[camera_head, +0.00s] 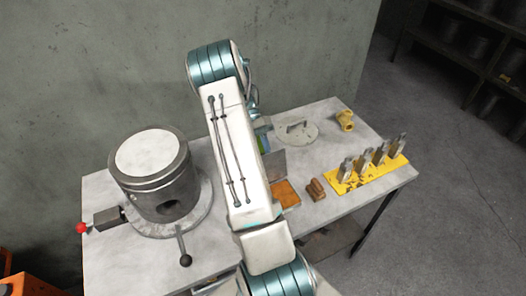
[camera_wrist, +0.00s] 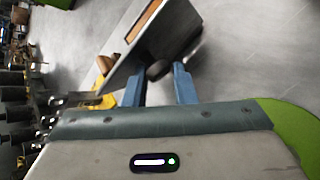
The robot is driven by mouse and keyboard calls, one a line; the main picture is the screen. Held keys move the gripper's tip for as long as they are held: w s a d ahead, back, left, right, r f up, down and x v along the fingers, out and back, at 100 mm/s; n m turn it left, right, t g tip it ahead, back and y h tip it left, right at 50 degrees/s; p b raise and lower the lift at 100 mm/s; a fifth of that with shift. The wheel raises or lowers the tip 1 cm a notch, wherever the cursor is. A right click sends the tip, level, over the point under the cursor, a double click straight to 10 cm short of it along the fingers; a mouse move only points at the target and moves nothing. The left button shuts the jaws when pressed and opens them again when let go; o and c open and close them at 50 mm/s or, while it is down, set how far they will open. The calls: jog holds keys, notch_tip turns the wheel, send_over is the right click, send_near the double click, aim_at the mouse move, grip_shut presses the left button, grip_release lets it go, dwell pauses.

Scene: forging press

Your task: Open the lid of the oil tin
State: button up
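The oil tin (camera_head: 286,194) is on the bench, just right of my arm, with an orange-brown inside or top showing. Its grey lid (camera_head: 277,163) appears raised, standing up at the tin's far side. In the wrist view the lid (camera_wrist: 165,42) is a tilted dark grey panel, with an orange strip (camera_wrist: 143,20) beyond its edge. A dark round knob (camera_wrist: 158,70) is at the panel's near side. My gripper (camera_wrist: 160,78) has its two blue fingers apart, one on either side of the knob; contact is not clear. My arm hides the gripper's fingertips in the head view.
A large grey cylinder (camera_head: 156,178) with a red-knobbed lever stands at left. A brown block (camera_head: 316,189) and a yellow rack (camera_head: 368,174) of upright pieces are right of the tin. A flat round plate (camera_head: 297,133) and yellow fitting (camera_head: 345,120) lie behind.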

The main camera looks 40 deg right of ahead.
jog(key=o, duration=0.4)
jog(key=shift+a+f, duration=0.35)
jog(key=shift+a, duration=0.15)
jog(key=shift+s+d+r, duration=0.1)
jog(key=shift+s+d, duration=0.05)
jog(key=shift+d+r, duration=0.1)
jog(key=b+v, duration=0.1)
jog(key=v, duration=1.3)
jog(key=shift+b, duration=0.3)
